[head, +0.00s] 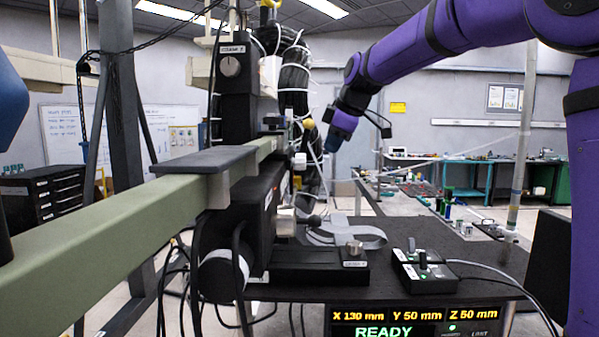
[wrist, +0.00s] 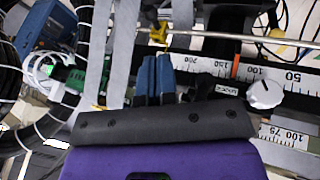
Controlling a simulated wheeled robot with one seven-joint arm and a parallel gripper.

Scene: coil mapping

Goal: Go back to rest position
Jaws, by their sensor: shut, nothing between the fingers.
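My purple arm reaches in from the right in the head view. The positioning stage (head: 240,95), black with a knob, stands left of my gripper in the head view. A display (head: 412,322) at the table's front reads X 130 mm, Y 50 mm, Z 50 mm and READY.
A long green beam (head: 110,225) crosses the left. A control box (head: 422,270) with small levers and a grey ribbon cable (head: 350,232) lie on the table. The wrist view shows a ruled scale (wrist: 220,68) and a white knob (wrist: 264,94) near my fingers. Cables hang around the stage.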

